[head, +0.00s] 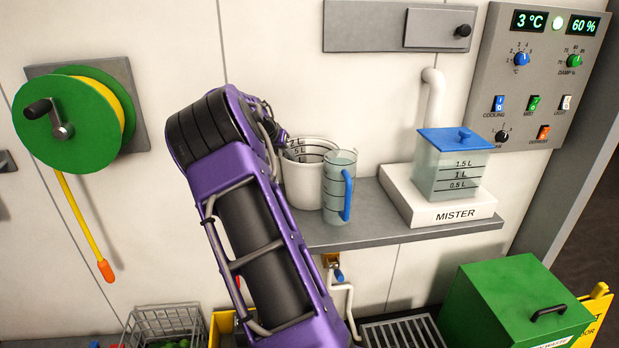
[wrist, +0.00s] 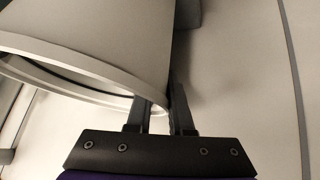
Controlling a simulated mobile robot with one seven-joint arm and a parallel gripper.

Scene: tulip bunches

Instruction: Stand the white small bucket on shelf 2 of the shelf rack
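A white bucket (head: 303,185) with litre marks on its inner wall stands upright on the grey wall shelf, partly hidden by my arm and a clear jug. In the wrist view, its pale wall (wrist: 95,30) and rim fill the upper left. My gripper (wrist: 163,112) is at the bucket's rim, with one finger to each side of the rim's edge. The fingers are close together, but whether they press on the wall cannot be told. In the head view my gripper is mostly hidden behind my arm, at the bucket's left rim. No shelf rack is in view.
A clear jug with a blue handle (head: 334,190) stands right in front of the bucket. A white mister base (head: 455,212) with a blue-lidded tank (head: 450,165) is further right on the grey shelf (head: 400,233). Below are a green bin (head: 510,300) and a wire basket (head: 165,322).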

